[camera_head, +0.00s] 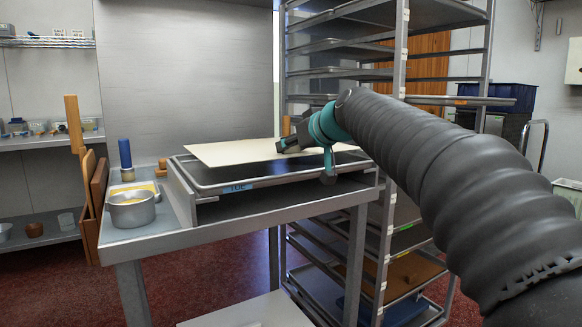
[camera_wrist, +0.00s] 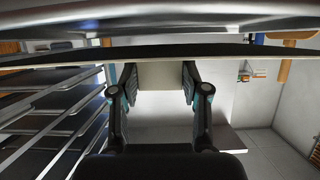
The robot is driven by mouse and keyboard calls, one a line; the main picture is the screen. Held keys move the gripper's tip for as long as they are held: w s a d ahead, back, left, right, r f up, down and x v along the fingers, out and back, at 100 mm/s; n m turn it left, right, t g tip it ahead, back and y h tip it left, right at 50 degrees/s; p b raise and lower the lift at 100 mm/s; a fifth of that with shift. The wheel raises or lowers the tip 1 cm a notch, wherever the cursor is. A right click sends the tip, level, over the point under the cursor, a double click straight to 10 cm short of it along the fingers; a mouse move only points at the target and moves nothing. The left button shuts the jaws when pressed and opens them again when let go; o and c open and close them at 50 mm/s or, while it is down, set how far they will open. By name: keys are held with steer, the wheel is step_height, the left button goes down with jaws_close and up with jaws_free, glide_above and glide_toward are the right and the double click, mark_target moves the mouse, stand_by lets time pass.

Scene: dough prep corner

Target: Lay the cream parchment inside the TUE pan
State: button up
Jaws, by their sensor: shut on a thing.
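The cream parchment (camera_head: 235,152) is a flat, stiff-looking sheet held by its right part over the TUE pan. My gripper (camera_head: 285,145) is shut on it. The pan (camera_head: 205,190) is a shallow grey metal tray with a blue "TUE" label on its front; its dark inside shows below the sheet. The sheet looks raised above the pan rim, and its left corner reaches near the pan's back left. In the wrist view my gripper's fingers (camera_wrist: 160,82) stand either side of a pale patch; the thin sheet edge crosses above. The exact gap between sheet and pan is unclear.
The pan rests on a metal table. A steel pot (camera_head: 131,212), a blue-handled tool (camera_head: 125,155) and a shallow yellow-filled tray stand at its left. Wooden boards (camera_head: 97,190) lean beside the table's left edge. A tall tray rack (camera_head: 400,70) stands close behind, at the right.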

steer(key=shift+f+b, duration=0.35)
steer(key=shift+f, duration=1.95)
steer(key=o, duration=0.8)
steer(key=shift+s+r, duration=0.15)
steer(key=shift+r, duration=0.05)
steer(key=b+v, duration=0.1)
steer(key=v, duration=1)
steer(key=shift+s+d, duration=0.25)
steer(key=shift+s, duration=0.05)
steer(key=shift+r, duration=0.1)
steer(key=s+d+f+m+g+h, duration=0.2)
steer(key=s+d+f, duration=0.2)
steer(key=s+f, duration=0.5)
steer(key=s+d+f+m+g+h, duration=0.1)
steer(key=s+d+f+m+h, duration=0.1)
steer(key=s+f, duration=0.8)
steer(key=s+d+f+m+g+h, duration=0.2)
steer(key=s+d+f, duration=0.5)
steer(key=f, duration=0.8)
steer(key=s+h, duration=0.1)
steer(key=s, duration=0.1)
steer(key=shift+s+f+m+g+h, duration=0.3)
steer(key=shift+m, duration=0.1)
